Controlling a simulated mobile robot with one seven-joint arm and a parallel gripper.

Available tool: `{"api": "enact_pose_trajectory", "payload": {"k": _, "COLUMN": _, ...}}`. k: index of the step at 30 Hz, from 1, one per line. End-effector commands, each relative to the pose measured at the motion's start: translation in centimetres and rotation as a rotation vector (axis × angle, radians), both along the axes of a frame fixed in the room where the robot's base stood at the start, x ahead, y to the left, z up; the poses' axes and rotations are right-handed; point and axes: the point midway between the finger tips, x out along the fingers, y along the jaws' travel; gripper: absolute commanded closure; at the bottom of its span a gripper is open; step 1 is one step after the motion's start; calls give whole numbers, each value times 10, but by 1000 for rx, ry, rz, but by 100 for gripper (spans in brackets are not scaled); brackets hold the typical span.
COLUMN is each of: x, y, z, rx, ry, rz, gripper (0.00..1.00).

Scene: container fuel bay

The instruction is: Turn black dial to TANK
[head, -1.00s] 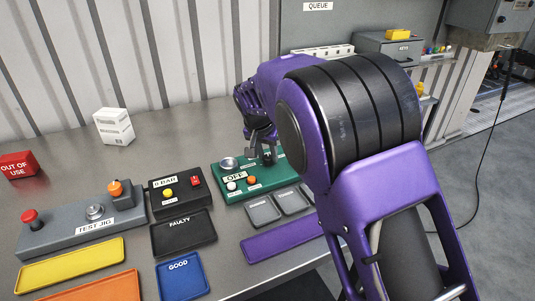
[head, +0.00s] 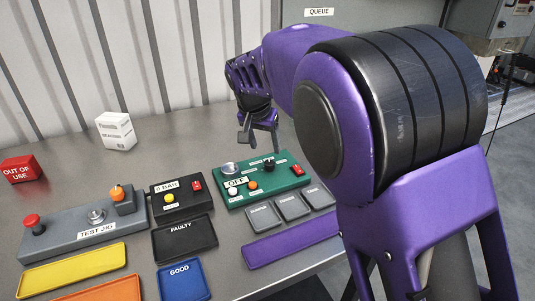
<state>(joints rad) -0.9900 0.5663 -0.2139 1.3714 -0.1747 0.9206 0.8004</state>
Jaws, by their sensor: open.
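The black dial (head: 269,163) stands on the upper part of the green panel (head: 262,196). The small labels around it are too small to read, so its setting cannot be told. A plate on the panel reads OFF (head: 236,182). My gripper (head: 258,143) is open and empty, above and just behind the dial, with a visible gap between fingers and dial.
The green panel also has a silver round fitting (head: 229,167), a white button (head: 233,191), an orange button (head: 252,184) and a red switch (head: 296,169). Grey tiles (head: 292,206) lie in front. A black box (head: 181,195) stands left.

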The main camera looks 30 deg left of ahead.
Motion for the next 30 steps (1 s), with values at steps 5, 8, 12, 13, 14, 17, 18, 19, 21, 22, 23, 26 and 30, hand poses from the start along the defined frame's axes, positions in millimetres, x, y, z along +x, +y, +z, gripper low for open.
{"api": "enact_pose_trajectory", "payload": {"k": 5, "x": -17, "y": -2, "z": 43, "rx": 2, "ry": -3, "rz": 1, "gripper": 34}}
{"api": "enact_pose_trajectory", "payload": {"k": 8, "x": -25, "y": -2, "z": 62, "rx": 3, "ry": -3, "rz": 1, "gripper": 34}}
{"api": "enact_pose_trajectory", "payload": {"k": 12, "x": -32, "y": -3, "z": 79, "rx": 2, "ry": -1, "rz": 1, "gripper": 34}}
{"api": "enact_pose_trajectory", "payload": {"k": 13, "x": -33, "y": -3, "z": 82, "rx": 1, "ry": -1, "rz": 0, "gripper": 34}}
{"api": "enact_pose_trajectory", "payload": {"k": 14, "x": -34, "y": -4, "z": 84, "rx": 1, "ry": 0, "rz": 0, "gripper": 34}}
{"api": "enact_pose_trajectory", "payload": {"k": 17, "x": -36, "y": -4, "z": 88, "rx": 0, "ry": 0, "rz": 0, "gripper": 34}}
{"api": "enact_pose_trajectory", "payload": {"k": 18, "x": -36, "y": -4, "z": 89, "rx": 0, "ry": 0, "rz": 0, "gripper": 34}}
{"api": "enact_pose_trajectory", "payload": {"k": 19, "x": -37, "y": -4, "z": 89, "rx": 0, "ry": 0, "rz": 0, "gripper": 34}}
{"api": "enact_pose_trajectory", "payload": {"k": 21, "x": -37, "y": -4, "z": 89, "rx": 0, "ry": 0, "rz": 0, "gripper": 34}}
{"api": "enact_pose_trajectory", "payload": {"k": 22, "x": -37, "y": -4, "z": 89, "rx": 0, "ry": 0, "rz": 0, "gripper": 34}}
{"api": "enact_pose_trajectory", "payload": {"k": 23, "x": -37, "y": -4, "z": 89, "rx": 0, "ry": 0, "rz": 0, "gripper": 34}}
{"api": "enact_pose_trajectory", "payload": {"k": 26, "x": -37, "y": -4, "z": 89, "rx": 0, "ry": 0, "rz": 0, "gripper": 34}}
{"api": "enact_pose_trajectory", "payload": {"k": 30, "x": -37, "y": -4, "z": 89, "rx": 0, "ry": 0, "rz": 0, "gripper": 34}}
